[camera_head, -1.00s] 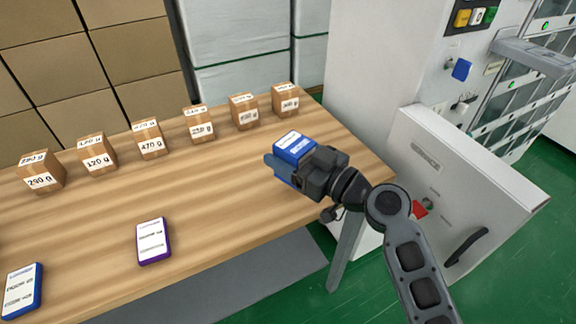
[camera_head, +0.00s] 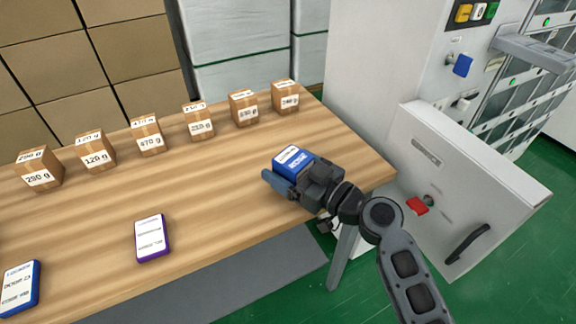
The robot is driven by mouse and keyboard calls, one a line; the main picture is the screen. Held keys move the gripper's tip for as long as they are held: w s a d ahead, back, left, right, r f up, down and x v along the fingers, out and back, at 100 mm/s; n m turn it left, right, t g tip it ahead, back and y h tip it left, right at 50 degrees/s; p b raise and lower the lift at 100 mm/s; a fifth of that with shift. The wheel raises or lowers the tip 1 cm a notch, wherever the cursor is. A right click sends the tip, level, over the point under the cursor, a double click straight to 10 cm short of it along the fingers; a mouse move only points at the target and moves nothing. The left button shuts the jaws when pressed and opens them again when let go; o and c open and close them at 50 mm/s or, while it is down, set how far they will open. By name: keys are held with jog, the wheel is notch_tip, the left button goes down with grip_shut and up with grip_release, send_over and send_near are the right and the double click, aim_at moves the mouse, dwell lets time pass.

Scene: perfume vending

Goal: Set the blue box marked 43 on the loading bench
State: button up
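A blue box with a white label (camera_head: 292,158) is at my gripper (camera_head: 283,178), over the right part of the wooden bench (camera_head: 215,190). The number on its label is too small to read. One blue finger shows on the near left side of the box; the far finger is hidden. The gripper looks shut on the box. I cannot tell whether the box touches the bench top. Another blue-edged box (camera_head: 20,288) lies flat at the bench's front left. A purple-edged box (camera_head: 149,238) lies flat near the front middle.
Several small brown cartons with gram labels, such as the 470 g one (camera_head: 147,135), stand along the back edge. A white cabinet with an open drawer-like door (camera_head: 470,190) stands right of the bench. The bench middle is clear.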

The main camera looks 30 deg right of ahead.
jog(key=shift+o, duration=0.9)
jog(key=shift+r, duration=0.15)
jog(key=shift+s+d, duration=0.15)
jog(key=shift+s, duration=0.15)
jog(key=b+v, duration=0.2)
jog(key=v, duration=0.9)
jog(key=shift+s, duration=0.15)
